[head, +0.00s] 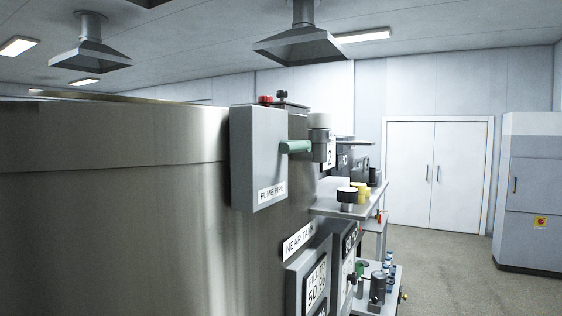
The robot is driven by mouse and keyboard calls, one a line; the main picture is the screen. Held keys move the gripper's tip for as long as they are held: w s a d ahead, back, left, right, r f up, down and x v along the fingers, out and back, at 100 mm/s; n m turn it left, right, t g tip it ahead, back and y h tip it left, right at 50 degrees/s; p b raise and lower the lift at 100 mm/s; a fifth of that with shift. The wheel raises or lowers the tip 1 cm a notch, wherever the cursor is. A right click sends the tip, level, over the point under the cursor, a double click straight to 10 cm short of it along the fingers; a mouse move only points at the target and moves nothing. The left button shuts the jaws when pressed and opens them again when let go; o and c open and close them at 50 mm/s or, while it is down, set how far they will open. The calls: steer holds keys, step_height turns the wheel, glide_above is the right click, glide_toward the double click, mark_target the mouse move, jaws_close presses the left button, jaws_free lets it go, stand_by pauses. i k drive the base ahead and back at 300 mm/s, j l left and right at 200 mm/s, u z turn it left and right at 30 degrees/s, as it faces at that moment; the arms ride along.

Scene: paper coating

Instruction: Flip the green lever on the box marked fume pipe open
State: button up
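The grey box (258,158) marked FUME PIPE is fixed on the side of a large steel tank (120,215). Its label (271,191) is near the bottom of its front face. The green lever (295,147) sticks out to the right from the box, roughly level. Its right end meets or passes in front of a grey part under a pale cylinder (320,121); I cannot tell whether they touch. My gripper is not in view.
Below the box are a NEAR TANK label (299,241) and a display panel (315,285). A shelf (335,209) with small containers juts out to the right. Open floor (455,265) lies before white double doors (437,175) and a grey cabinet (530,215).

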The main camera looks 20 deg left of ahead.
mark_target(286, 146)
steer(key=u, duration=1)
